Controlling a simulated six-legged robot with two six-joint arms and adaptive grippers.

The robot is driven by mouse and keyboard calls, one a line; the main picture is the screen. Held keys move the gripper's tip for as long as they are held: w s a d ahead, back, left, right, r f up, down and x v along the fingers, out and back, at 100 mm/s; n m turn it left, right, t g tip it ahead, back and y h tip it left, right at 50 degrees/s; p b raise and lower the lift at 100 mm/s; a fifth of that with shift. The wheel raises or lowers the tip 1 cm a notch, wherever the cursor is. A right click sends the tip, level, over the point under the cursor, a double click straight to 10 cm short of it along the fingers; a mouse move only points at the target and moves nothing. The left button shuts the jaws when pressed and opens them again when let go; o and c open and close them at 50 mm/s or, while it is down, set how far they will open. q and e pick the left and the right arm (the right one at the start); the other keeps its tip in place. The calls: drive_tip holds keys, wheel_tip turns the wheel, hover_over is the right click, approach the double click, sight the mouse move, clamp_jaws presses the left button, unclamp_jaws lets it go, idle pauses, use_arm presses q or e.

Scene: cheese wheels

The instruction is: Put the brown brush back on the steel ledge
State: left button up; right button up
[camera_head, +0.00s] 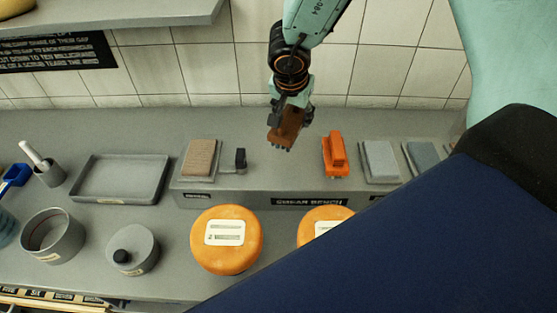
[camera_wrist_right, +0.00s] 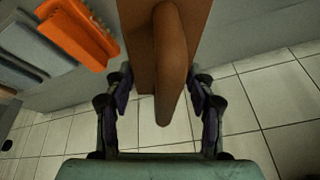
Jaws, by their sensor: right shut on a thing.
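The brown brush (camera_head: 286,127) is held by my right gripper (camera_head: 290,108) above the steel ledge (camera_head: 255,184), over the gap between a small dark block and an orange brush. Its bristles point down in the head view. In the right wrist view the brown brush (camera_wrist_right: 172,60) sits between the two fingers of my right gripper (camera_wrist_right: 160,95). It looks apart from the ledge, but the exact height is hard to tell. My left gripper is not in view.
On the ledge stand a tan block (camera_head: 201,157), a small dark block (camera_head: 240,158), an orange brush (camera_head: 335,155) and grey pads (camera_head: 380,160). Orange cheese wheels (camera_head: 227,255) lie in front. A grey tray (camera_head: 120,178) is at left. My dark arm link covers the lower right.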

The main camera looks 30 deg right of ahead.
sight(293, 133)
drive_tip(key=f+b, duration=0.1)
drive_tip(key=f, duration=0.2)
drive_tip(key=s+f+b, duration=0.1)
drive_tip(key=f, duration=0.1)
drive_tip(key=shift+a+f+b, duration=0.1)
drive_tip(key=shift+a+b, duration=0.05)
drive_tip(key=shift+b, duration=0.2)
drive_tip(key=shift+w+d+f, duration=0.2)
drive_tip(key=shift+w+f, duration=0.1)
drive_tip(key=shift+f, duration=0.3)
wheel_tip(293, 133, down, 3)
drive_tip(key=shift+d+f+b, duration=0.1)
drive_tip(key=shift+f+b, duration=0.1)
drive_tip(key=shift+b, duration=0.8)
drive_tip(key=shift+s+a+r, duration=0.1)
drive_tip(key=shift+a+r, duration=0.1)
drive_tip(key=shift+a, duration=0.1)
drive_tip(key=shift+f, duration=0.1)
drive_tip(key=o, duration=0.9)
drive_tip(key=shift+d+f, duration=0.2)
drive_tip(key=o, duration=0.3)
drive_tip(key=shift+o, duration=0.2)
drive_tip(key=shift+a+r, duration=0.15)
